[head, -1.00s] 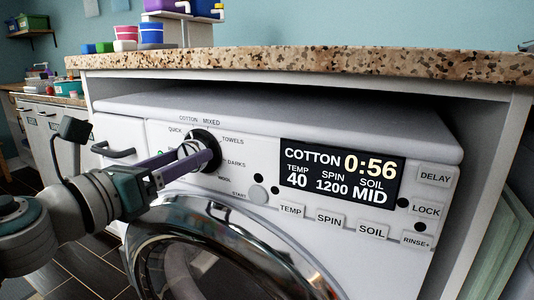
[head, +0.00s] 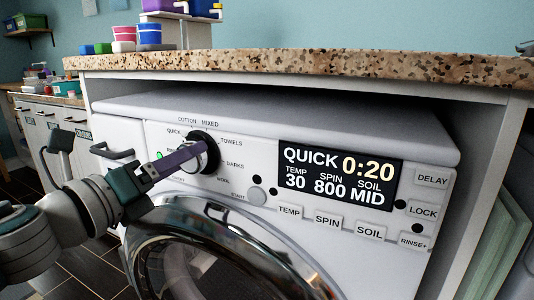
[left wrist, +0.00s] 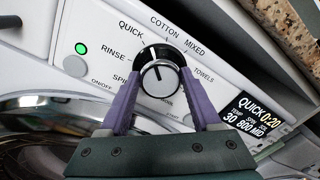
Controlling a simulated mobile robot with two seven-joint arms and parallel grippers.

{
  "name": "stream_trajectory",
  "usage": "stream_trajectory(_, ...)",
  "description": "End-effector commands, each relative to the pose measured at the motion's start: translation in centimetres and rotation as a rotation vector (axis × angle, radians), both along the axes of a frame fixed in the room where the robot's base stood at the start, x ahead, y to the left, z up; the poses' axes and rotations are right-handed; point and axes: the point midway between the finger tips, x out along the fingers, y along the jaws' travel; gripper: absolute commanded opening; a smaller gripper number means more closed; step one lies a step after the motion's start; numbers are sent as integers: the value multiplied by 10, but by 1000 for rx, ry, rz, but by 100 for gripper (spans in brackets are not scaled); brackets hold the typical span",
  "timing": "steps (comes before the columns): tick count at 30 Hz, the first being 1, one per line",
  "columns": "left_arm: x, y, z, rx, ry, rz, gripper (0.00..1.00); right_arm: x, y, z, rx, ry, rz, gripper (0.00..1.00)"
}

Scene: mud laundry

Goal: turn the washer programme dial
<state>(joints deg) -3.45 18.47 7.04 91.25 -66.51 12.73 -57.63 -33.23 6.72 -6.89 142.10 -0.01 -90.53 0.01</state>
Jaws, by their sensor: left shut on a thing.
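The washer programme dial (head: 207,150) is a round knob with a black ring, at the upper left of the white washer's front panel. The display (head: 339,177) reads QUICK 0:20, 30, 800, MID. My right gripper is not in view.
A speckled countertop (head: 300,63) overhangs the washer. The round glass door (head: 230,255) is below the dial. Buttons TEMP (head: 289,212) and others line the panel. A drawer handle (head: 115,153) sticks out at left.

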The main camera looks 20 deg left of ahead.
Motion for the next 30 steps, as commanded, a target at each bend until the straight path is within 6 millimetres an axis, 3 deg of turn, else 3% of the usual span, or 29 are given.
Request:
stream_trajectory(18,0,0,-1,-577,45,0,9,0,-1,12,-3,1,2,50)
stream_trajectory(30,0,0,-2,-827,64,-2,9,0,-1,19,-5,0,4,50)
